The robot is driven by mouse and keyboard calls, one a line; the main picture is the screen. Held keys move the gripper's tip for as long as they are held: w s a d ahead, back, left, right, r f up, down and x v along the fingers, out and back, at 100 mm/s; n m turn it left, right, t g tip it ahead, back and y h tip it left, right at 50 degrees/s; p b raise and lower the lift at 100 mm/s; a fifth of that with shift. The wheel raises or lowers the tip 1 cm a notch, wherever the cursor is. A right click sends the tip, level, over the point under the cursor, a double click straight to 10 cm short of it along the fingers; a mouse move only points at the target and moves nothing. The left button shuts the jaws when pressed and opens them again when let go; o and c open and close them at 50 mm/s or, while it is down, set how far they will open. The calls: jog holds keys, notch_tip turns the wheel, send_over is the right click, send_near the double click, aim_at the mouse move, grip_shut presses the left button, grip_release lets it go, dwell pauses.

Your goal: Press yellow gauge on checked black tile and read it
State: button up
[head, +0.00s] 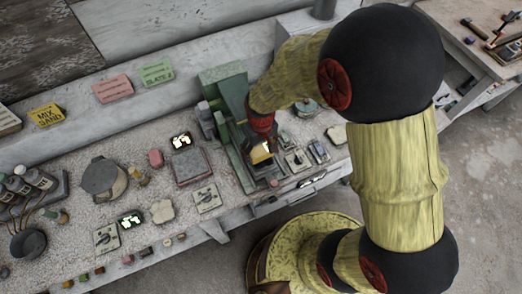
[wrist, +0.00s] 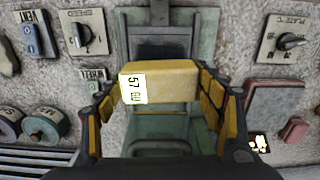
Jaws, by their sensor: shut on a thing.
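The yellow gauge (wrist: 170,75) is a block with a white label or display on its left end, which reads "57 GU", turned sideways. My gripper (wrist: 163,95) is shut on it, with a finger pad against each side. The gauge and my gripper (head: 262,148) also show in the head view, at the front of a green machine (head: 232,115). In the wrist view a dark panel (wrist: 162,49) shows just beyond the gauge, inside the green frame. I cannot tell whether it is the checked black tile, or whether the gauge touches anything beneath it.
The SPEED dial (wrist: 84,33) and VENT switch (wrist: 33,36) lie left of the gauge; the PLATE dial (wrist: 287,40) and a reddish-grey plate (wrist: 273,97) lie right. In the head view, a grey round pot (head: 103,178) stands left on the crowded speckled bench.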

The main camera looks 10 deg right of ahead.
aim_at(261, 150)
jog(key=shift+r+p, duration=1.75)
jog(key=shift+r, duration=0.85)
jog(key=shift+f, duration=0.1)
